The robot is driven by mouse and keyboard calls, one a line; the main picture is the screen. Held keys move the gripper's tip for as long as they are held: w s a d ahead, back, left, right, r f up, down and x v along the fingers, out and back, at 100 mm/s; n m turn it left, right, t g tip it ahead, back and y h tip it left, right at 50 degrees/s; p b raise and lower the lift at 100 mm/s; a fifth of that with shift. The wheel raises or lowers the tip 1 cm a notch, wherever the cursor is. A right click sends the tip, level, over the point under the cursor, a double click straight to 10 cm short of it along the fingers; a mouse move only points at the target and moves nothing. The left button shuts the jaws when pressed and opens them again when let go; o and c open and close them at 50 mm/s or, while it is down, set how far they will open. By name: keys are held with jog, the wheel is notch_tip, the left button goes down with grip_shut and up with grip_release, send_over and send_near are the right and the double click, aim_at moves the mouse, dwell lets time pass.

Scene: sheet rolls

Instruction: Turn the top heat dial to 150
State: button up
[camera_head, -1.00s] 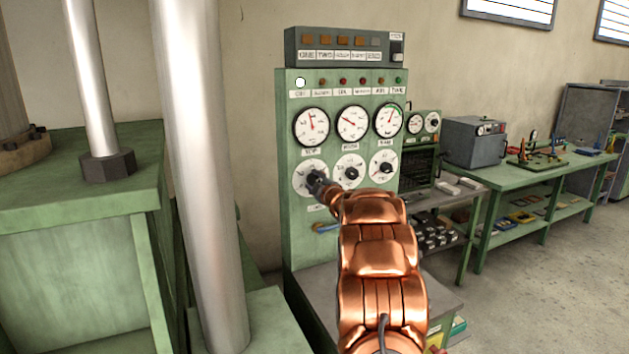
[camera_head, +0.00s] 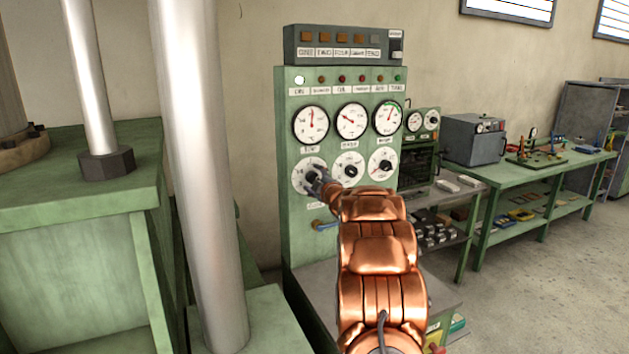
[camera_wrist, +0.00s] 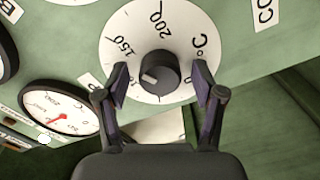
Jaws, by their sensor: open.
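The lower-left white dial (camera_head: 302,178) on the green panel faces me; its black knob (camera_wrist: 158,73) fills the middle of the wrist view. The white scale plate (camera_wrist: 178,22) shows 150, 200 and °C. The knob's pale pointer mark faces left and slightly down in that view, away from the 150 at upper left. My gripper (camera_wrist: 160,84) is open, with one finger on each side of the knob and a visible gap at both sides. In the head view my gripper (camera_head: 324,184) partly covers this dial. I cannot read its label as top heat.
Two similar dials (camera_head: 349,169) (camera_head: 382,163) sit to the right, with round gauges (camera_head: 311,125) above. The wrist view shows a gauge (camera_wrist: 58,107) with a red needle. A thick metal column (camera_head: 205,150) stands left of the panel.

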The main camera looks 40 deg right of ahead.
jog(key=v, duration=1.2)
dwell(0.6)
